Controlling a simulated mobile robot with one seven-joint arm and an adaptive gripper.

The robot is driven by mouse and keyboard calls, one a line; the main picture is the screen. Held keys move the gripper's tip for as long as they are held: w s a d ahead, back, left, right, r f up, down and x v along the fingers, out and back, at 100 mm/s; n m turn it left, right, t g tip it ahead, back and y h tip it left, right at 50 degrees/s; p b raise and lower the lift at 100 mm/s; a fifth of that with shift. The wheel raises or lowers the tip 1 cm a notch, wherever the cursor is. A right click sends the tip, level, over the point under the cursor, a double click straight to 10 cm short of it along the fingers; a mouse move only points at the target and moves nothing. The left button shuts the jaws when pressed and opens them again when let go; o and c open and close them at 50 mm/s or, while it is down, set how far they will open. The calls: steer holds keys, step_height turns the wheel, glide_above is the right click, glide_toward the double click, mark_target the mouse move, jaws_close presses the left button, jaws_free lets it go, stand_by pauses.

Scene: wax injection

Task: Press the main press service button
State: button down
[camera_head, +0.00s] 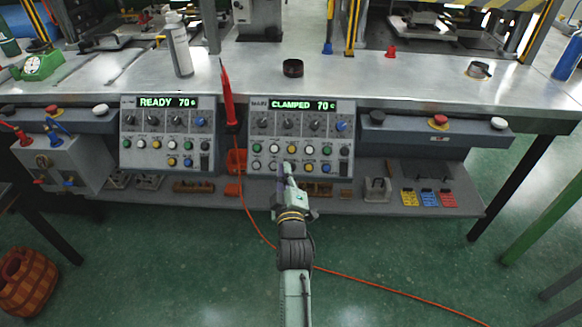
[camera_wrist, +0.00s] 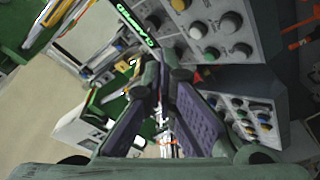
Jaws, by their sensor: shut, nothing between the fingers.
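Two grey control panels are fixed along the front of the metal workbench. The right panel (camera_head: 302,133) has a green display (camera_head: 296,105) reading CLAMPED 70 and rows of coloured buttons. The left panel (camera_head: 167,135) has a display (camera_head: 167,102) reading READY 70. I cannot read which button is the service button. My gripper (camera_head: 287,168) is in front of the right panel's lower button row and hides part of it. In the wrist view my gripper (camera_wrist: 163,78) is shut and empty, with the tilted panel (camera_wrist: 215,30) close beyond it. I cannot tell whether the fingertips touch a button.
A red probe (camera_head: 227,92) stands between the panels, its orange cable (camera_head: 255,225) running down across the floor. A red button (camera_head: 438,120) is right of the right panel. A lower shelf (camera_head: 345,205) holds small tools and coloured blocks. The bench top (camera_head: 350,85) is mostly clear.

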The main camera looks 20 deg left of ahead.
steer(key=w+a+f+b, duration=0.2)
steer(key=w+f+b, duration=0.2)
steer(key=w+f, duration=0.1)
steer(key=shift+w+f, duration=0.25)
steer(key=shift+w, duration=0.45)
stand_by(1.1)
steer(key=shift+w+f+b, duration=0.3)
steer(key=shift+b, duration=0.2)
